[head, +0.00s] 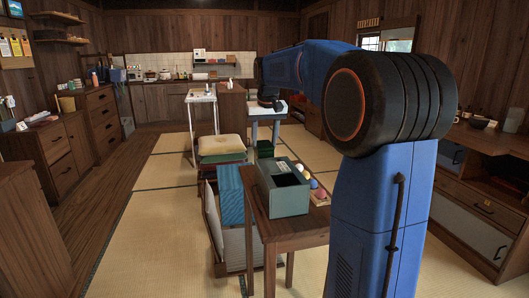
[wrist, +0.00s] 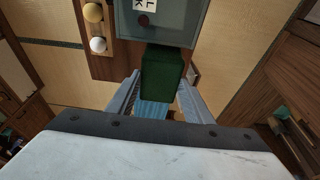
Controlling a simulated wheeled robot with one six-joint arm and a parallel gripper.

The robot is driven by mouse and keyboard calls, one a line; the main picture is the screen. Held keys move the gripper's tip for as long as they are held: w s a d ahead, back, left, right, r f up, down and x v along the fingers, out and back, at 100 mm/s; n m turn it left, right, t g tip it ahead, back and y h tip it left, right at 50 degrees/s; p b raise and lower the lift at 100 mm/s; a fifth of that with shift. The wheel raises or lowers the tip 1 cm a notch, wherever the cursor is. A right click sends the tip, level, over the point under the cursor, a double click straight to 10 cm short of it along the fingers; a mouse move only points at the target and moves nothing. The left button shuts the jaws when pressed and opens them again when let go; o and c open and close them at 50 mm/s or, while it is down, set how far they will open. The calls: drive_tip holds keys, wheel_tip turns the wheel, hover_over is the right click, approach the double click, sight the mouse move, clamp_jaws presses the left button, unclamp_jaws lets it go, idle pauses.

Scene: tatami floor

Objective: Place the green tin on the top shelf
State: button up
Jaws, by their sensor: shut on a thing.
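The green tin (wrist: 163,72) is between the two fingers of my gripper (wrist: 160,92) in the wrist view. My gripper is shut on it. In the head view the dark green tin (head: 265,149) hangs beneath my gripper (head: 266,136), behind the grey-green box as seen from here. Two wooden wall shelves, one above the other, are at the upper left of the head view; the upper one (head: 57,16) looks mostly bare. I cannot tell whether this is the top shelf meant.
A wooden table (head: 290,231) holds a grey-green open box (head: 283,190) and a tray of balls (head: 318,192). Tatami floor (head: 150,220) is clear at the left.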

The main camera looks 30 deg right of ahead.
sight(264, 156)
drive_tip(key=shift+f, duration=2)
drive_tip(key=shift+f, duration=0.1)
drive_tip(key=o, duration=1.6)
drive_tip(key=shift+o, duration=0.2)
